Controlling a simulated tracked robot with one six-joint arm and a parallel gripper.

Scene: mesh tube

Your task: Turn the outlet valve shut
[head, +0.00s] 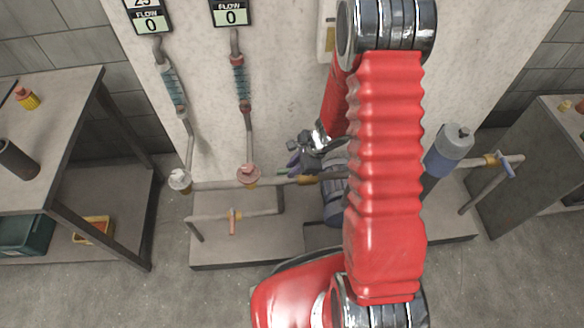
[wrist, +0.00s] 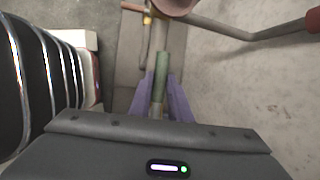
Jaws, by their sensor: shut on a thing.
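A green valve handle (head: 284,172) shows as a small tip left of my gripper (head: 294,161) in the head view. A brass valve body (head: 307,180) sits on the horizontal pipe close by. In the wrist view the green handle (wrist: 161,68) lies between the purple fingers of my gripper (wrist: 160,88), which are shut on it. The handle appears roughly in line with the pipe there. My gripper hides its near end. No label shows which valve is the outlet.
An orange-handled valve (head: 233,222) is on the lower left pipe, and a blue-handled valve (head: 508,162) is at the right. A pink flange (head: 249,174) and a white one (head: 180,180) join upright pipes. A left bench (head: 60,75) and right cabinet (head: 540,155) flank the rig.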

